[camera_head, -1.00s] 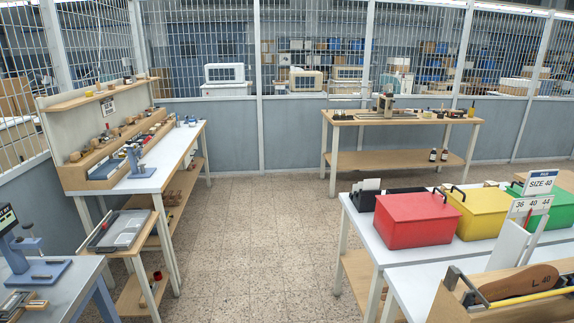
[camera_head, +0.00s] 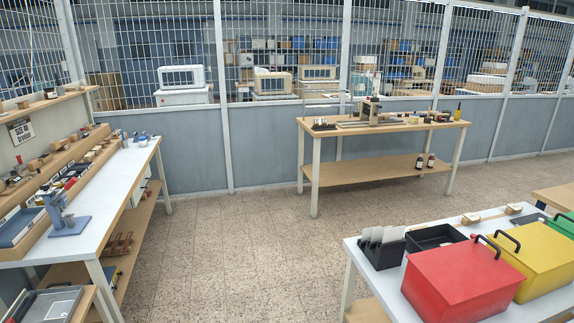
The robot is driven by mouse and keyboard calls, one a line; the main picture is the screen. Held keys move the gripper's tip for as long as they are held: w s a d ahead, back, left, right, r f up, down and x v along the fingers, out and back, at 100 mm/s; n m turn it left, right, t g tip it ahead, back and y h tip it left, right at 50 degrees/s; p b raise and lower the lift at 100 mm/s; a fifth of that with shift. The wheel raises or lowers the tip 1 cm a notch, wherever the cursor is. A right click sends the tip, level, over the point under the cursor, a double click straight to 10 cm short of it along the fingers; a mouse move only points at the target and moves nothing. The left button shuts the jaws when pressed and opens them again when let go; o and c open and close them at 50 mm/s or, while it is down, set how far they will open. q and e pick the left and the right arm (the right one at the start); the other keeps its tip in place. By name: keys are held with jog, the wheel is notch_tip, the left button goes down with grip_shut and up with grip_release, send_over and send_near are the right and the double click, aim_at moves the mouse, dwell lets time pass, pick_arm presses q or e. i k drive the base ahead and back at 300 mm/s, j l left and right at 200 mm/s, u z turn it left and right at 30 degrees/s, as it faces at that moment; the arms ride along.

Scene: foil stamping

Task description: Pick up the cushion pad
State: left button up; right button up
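I cannot make out a cushion pad for certain in the head view. A wooden bench (camera_head: 330,128) at the back holds a stamping press (camera_head: 369,112) and several small items, too small to tell apart. Neither of my grippers shows in the head view.
A white-topped bench (camera_head: 120,190) with a blue hand press (camera_head: 66,215) runs along the left. A white table (camera_head: 387,283) at the lower right carries a red box (camera_head: 462,283), a yellow box (camera_head: 540,262) and black trays (camera_head: 434,237). The tiled floor (camera_head: 235,255) between is clear.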

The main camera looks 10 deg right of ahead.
aim_at(515, 207)
jog(key=i, duration=1.6)
jog(key=i+z, duration=0.1)
jog(key=i, duration=0.7)
jog(key=i+j+z, duration=0.15)
jog(key=i, duration=0.65)
jog(key=i+l+z, duration=0.1)
jog(key=i+z, duration=0.7)
jog(key=i+j+z, duration=0.15)
jog(key=i+z, duration=0.25)
jog(key=i+l+z, duration=0.15)
jog(key=i+z, duration=0.15)
jog(key=z, duration=0.15)
jog(key=i+z, duration=0.7)
jog(key=z, duration=0.15)
jog(key=i+z, duration=0.5)
jog(key=i, duration=0.15)
jog(key=i+j+z, duration=0.2)
jog(key=i+z, duration=0.3)
jog(key=i, duration=0.15)
jog(key=i+j+z, duration=0.1)
jog(key=i+z, duration=0.3)
jog(key=i+j+z, duration=0.35)
jog(key=k+j+z, duration=0.3)
jog(key=k, duration=0.25)
